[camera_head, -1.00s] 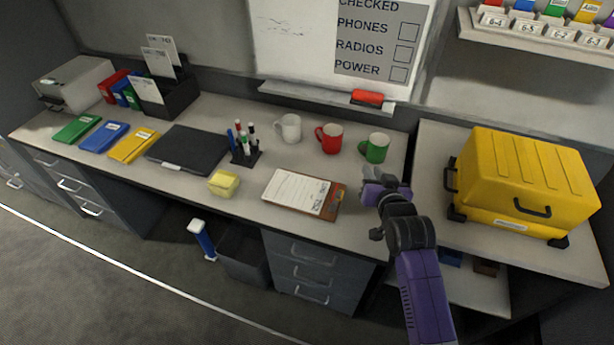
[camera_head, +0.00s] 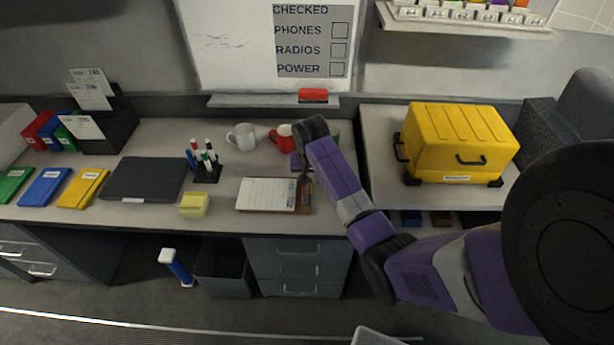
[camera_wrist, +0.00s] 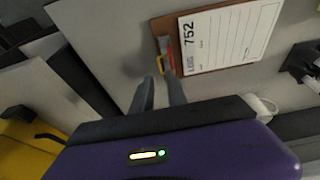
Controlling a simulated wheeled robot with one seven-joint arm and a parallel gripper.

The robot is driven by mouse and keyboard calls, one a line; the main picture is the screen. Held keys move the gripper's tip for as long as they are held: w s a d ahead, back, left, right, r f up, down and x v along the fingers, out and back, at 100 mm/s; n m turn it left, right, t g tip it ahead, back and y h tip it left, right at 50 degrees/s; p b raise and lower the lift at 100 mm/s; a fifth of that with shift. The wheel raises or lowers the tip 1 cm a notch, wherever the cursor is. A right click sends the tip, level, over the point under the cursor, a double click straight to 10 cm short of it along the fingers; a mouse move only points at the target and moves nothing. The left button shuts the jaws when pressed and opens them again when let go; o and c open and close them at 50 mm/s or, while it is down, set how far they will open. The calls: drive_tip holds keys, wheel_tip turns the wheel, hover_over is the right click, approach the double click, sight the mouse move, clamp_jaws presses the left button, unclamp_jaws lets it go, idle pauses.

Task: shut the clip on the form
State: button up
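The form is a white printed sheet (camera_head: 267,193) on a brown clipboard (camera_head: 240,203) lying on the desk. In the wrist view the sheet (camera_wrist: 225,40) reads "LOG 752". The clip (camera_wrist: 166,54) sits at the clipboard's left end there, with grey, red and yellow parts; I cannot tell whether it is raised or flat. In the head view the clip end (camera_head: 305,195) is at the right, partly under my gripper (camera_head: 304,172). In the wrist view my gripper (camera_wrist: 160,78) has its two fingers a little apart, empty, with their tips close to the clip. Contact is unclear.
A white mug (camera_head: 241,137) and a red mug (camera_head: 282,137) stand behind the clipboard; a green mug (camera_head: 334,132) is mostly hidden by my arm. A pen holder (camera_head: 206,172) and yellow block (camera_head: 194,204) are left. A yellow case (camera_head: 455,140) stands right.

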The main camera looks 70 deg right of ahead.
drive_tip(key=b+x, duration=0.3)
drive_tip(key=x, duration=0.1)
drive_tip(key=shift+d+f, duration=0.1)
drive_tip(key=shift+f, duration=0.25)
drive_tip(key=shift+b+x, duration=0.9)
drive_tip(key=shift+x, duration=0.4)
drive_tip(key=shift+d, duration=0.1)
drive_tip(key=shift+c, duration=0.2)
clamp_jaws()
